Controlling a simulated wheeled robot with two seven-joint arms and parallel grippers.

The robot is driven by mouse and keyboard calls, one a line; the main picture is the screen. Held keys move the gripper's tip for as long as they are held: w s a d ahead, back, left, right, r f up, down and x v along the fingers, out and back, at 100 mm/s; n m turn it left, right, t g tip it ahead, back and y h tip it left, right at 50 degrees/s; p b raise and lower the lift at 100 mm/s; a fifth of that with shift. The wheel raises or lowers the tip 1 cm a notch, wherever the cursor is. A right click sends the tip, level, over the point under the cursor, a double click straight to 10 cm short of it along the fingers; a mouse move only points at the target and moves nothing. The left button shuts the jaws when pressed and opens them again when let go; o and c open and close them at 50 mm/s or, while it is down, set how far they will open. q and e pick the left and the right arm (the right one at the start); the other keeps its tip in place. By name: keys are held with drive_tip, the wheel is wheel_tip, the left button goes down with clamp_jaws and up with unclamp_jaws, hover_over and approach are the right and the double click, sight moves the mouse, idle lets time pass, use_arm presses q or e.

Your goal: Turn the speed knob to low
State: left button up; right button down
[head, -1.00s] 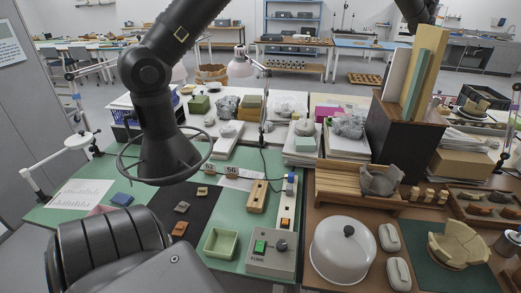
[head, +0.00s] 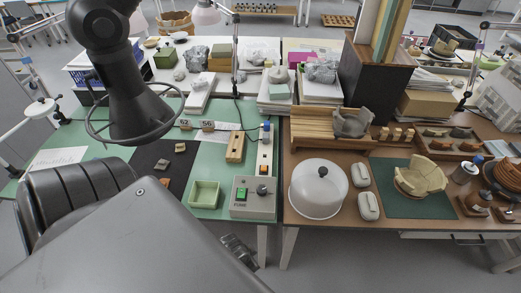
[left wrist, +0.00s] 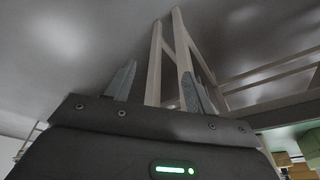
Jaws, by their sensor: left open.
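The speed knob (head: 262,189) is a dark round knob on the right of a grey control box (head: 252,210) marked FUME. A lit green button (head: 241,194) sits to its left. The knob's pointer is too small to read. My left gripper (head: 240,252) shows in the head view below the front edge of the green table, lower than the box and apart from it. In the left wrist view its two fingers (left wrist: 157,88) are spread with nothing between them, facing table legs and a grey surface. My right gripper is not in view.
A black jointed arm with a ring hood (head: 135,125) hangs over the green table's left. The table edge (head: 225,219) lies above my gripper.

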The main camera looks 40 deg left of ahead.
use_arm(q)
drive_tip(key=w+d+r+m+t+h, duration=0.25)
drive_tip(key=w+r+m+t, duration=0.25)
drive_tip(key=w+r+m, duration=0.9)
wheel_tip(320, 180, up, 9)
drive_tip(key=m+g+h+p, duration=0.15)
drive_tip(key=m+g, duration=0.55)
drive_tip(key=m, duration=2.7)
hover_over(262, 189)
drive_tip(key=s+a, duration=0.2)
drive_tip(key=a, duration=0.2)
drive_tip(key=x, duration=0.3)
drive_tip(key=p+x, duration=0.1)
drive_tip(key=x, duration=0.1)
drive_tip(key=w+p+x, duration=0.1)
drive_tip(key=x, duration=0.2)
drive_tip(key=shift+d+f, duration=0.1)
drive_tip(key=shift+f, duration=0.2)
drive_tip(key=shift+d+f+t, duration=0.2)
drive_tip(key=shift+f+t, duration=0.1)
drive_tip(key=shift+f, duration=0.4)
